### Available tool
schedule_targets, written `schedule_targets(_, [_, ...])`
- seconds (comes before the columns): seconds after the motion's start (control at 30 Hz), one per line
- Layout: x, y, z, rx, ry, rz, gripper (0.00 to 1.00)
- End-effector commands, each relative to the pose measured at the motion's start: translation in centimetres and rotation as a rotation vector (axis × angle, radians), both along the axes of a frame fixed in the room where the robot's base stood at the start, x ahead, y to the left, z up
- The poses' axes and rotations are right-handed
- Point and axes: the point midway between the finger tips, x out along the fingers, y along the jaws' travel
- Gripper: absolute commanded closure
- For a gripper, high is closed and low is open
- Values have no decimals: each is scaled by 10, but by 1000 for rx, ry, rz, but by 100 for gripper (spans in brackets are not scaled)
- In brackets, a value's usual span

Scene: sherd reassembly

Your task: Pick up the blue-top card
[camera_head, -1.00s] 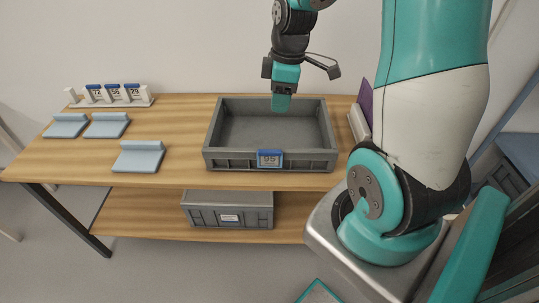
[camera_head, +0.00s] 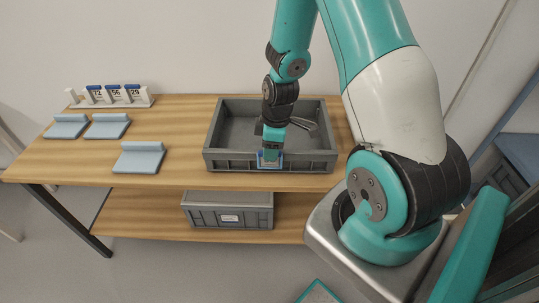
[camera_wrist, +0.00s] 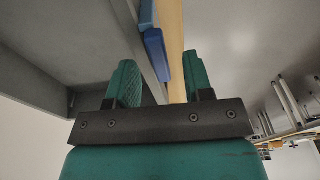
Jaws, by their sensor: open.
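The blue-top card (camera_head: 260,161) hangs at the front wall of the grey crate (camera_head: 215,163). In the head view my gripper covers most of it, so its number is hidden now. In the wrist view the card (camera_wrist: 157,55) is seen nearly edge-on as a blue strip between the lines of my two fingers, just beyond them. My gripper (camera_head: 270,157) points down over the crate's front rim. In the wrist view its green fingers (camera_wrist: 162,80) are apart, one on the crate's inner side and one outside, with nothing clamped between them.
Several blue-top cards (camera_head: 113,92) stand in a white rack at the back left. Pale blue stands (camera_head: 139,158) sit on the left of the wooden table (camera_head: 186,120). A second grey crate (camera_head: 228,210) is on the shelf below.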

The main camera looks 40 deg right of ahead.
Motion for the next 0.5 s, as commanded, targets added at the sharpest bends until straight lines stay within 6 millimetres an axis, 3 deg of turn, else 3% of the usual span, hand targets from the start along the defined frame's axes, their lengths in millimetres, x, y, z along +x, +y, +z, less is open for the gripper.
schedule_targets(0.3, [0,0,-6,-1,-1,0,55])
schedule_targets(0.5, [0,0,-5,-1,-1,-1,100])
